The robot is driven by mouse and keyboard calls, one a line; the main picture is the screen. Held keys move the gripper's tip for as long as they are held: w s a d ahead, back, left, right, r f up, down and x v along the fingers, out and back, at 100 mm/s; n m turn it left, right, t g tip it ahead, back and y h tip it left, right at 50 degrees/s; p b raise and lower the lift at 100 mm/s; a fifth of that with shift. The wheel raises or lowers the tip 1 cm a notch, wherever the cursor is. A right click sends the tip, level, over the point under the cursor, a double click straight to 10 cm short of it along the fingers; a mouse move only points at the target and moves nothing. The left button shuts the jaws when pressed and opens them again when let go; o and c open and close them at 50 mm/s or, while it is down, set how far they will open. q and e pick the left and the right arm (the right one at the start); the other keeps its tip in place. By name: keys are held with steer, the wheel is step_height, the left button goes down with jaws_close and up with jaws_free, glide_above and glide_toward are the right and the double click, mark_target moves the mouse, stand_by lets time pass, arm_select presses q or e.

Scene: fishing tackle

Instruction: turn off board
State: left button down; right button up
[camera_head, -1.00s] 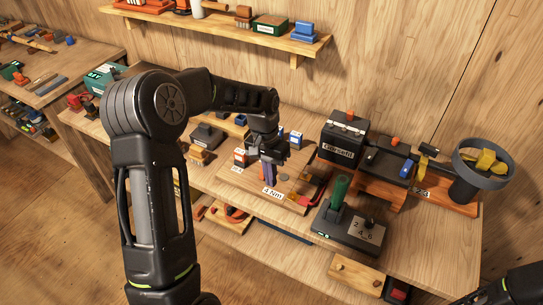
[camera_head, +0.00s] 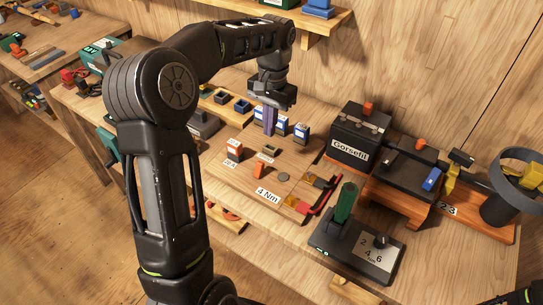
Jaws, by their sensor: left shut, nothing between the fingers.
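The wooden board (camera_head: 225,178) lies on the workbench with a "4 Nm" label at its front edge. On it are an orange upright piece (camera_head: 258,170), a small grey disc (camera_head: 283,177), and an orange and white block (camera_head: 234,148). Blue and white blocks (camera_head: 301,131) stand along its back. My left gripper (camera_head: 269,122) points down with its purple fingers together, beside these blocks. Whether it touches one I cannot tell. The fingers partly hide what is behind them. Only a piece of my right arm shows at the bottom right corner; its gripper is out of view.
A black box labelled "Gorsefil" (camera_head: 350,153) stands right of the board. A dark control box (camera_head: 335,248) with a green handle (camera_head: 346,202) and numbered dial is in front. Red-handled pieces (camera_head: 318,200) lie at the board's right edge.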

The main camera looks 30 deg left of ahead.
mark_target(259, 170)
arm_select(q)
steer(key=shift+s, duration=0.1)
arm_select(e)
steer(key=shift+s, duration=0.1)
arm_select(q)
steer(key=f, duration=0.3)
steer(key=f+p, duration=0.1)
steer(key=f, duration=0.2)
steer(key=s+f, duration=0.1)
steer(key=f, duration=0.3)
arm_select(e)
steer(key=shift+r, duration=0.6)
steer(key=shift+f, duration=0.1)
arm_select(q)
steer(key=shift+s+r+t+b, duration=0.15)
steer(key=shift+t+b, duration=0.2)
steer(key=shift+t, duration=0.05)
arm_select(e)
steer(key=shift+s+f, duration=0.2)
steer(key=shift+f, duration=0.2)
